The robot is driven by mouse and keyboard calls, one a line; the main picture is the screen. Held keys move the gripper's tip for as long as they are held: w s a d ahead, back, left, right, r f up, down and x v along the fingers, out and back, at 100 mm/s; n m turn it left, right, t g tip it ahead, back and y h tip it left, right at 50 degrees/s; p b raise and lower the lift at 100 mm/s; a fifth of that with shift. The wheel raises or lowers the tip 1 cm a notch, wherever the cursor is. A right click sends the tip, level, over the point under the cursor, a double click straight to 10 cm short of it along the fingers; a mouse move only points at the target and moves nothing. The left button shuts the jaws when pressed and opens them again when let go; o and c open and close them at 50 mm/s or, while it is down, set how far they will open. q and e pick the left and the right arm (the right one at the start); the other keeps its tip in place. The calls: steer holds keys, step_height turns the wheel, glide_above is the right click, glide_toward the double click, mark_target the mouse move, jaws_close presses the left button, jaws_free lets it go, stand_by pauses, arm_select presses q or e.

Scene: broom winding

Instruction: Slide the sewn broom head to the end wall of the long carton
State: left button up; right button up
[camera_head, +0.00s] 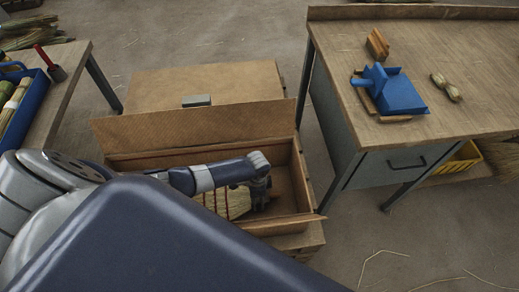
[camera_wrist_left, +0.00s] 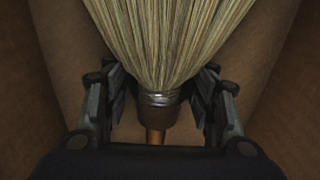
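My left gripper (camera_head: 262,194) reaches down into the carton at the right end of the straw. In the left wrist view the broom head (camera_wrist_left: 160,35) fans away from the gripper. Its metal collar (camera_wrist_left: 159,98) and brown stub sit between the fingers, with gaps beside the collar. My right gripper is not in view.
A closed carton (camera_head: 205,82) stands behind the open one. A workbench (camera_head: 460,50) on the right holds a blue fixture (camera_head: 392,92) and small straw bundles. A table (camera_head: 68,90) on the left carries a blue tray (camera_head: 30,107). The floor at the lower right is clear except for loose straws.

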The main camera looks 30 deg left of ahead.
mark_target(248, 196)
arm_select(q)
steer(key=shift+s+a+p, duration=0.6)
steer(key=shift+s+a, duration=0.3)
steer(key=shift+a, duration=0.25)
steer(key=shift+s+a, duration=0.2)
steer(key=shift+a, duration=0.1)
steer(key=shift+s+a, duration=0.3)
steer(key=shift+a, duration=0.05)
steer(key=shift+w+d, duration=0.1)
steer(key=shift+w+d, duration=0.35)
steer(key=shift+d, duration=0.1)
step_height(248, 196, up, 10)
steer(key=p, duration=1)
